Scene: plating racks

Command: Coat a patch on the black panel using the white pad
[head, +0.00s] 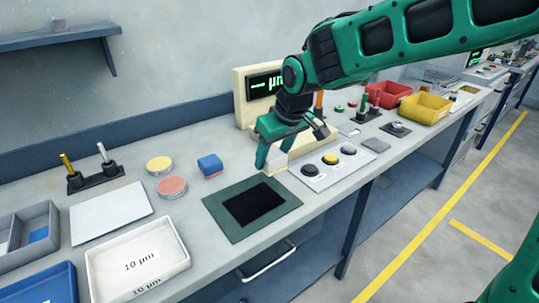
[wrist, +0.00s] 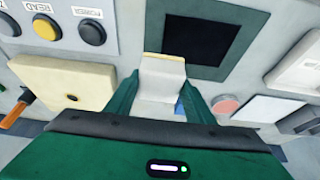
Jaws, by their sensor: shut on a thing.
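My gripper (head: 277,150) is shut on the white pad (wrist: 163,77), which sits between its two green fingers in the wrist view. The pad is a pale block with a yellowish strip along its far edge. In the head view the pad (head: 277,160) is partly hidden by the fingers. The black panel (head: 254,205) lies flat on the bench in a dark green-grey frame, in front of and left of my gripper. In the wrist view the panel (wrist: 200,40) is just beyond the pad, with the pad's tip near the frame's edge. I cannot tell the pad's height above the bench.
A button box (head: 328,165) stands right of the panel. A display unit (head: 262,88) is behind my gripper. A blue block (head: 210,166), a yellow disc (head: 159,164) and a red disc (head: 172,187) lie left. A white tray (head: 175,250) stands at front left.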

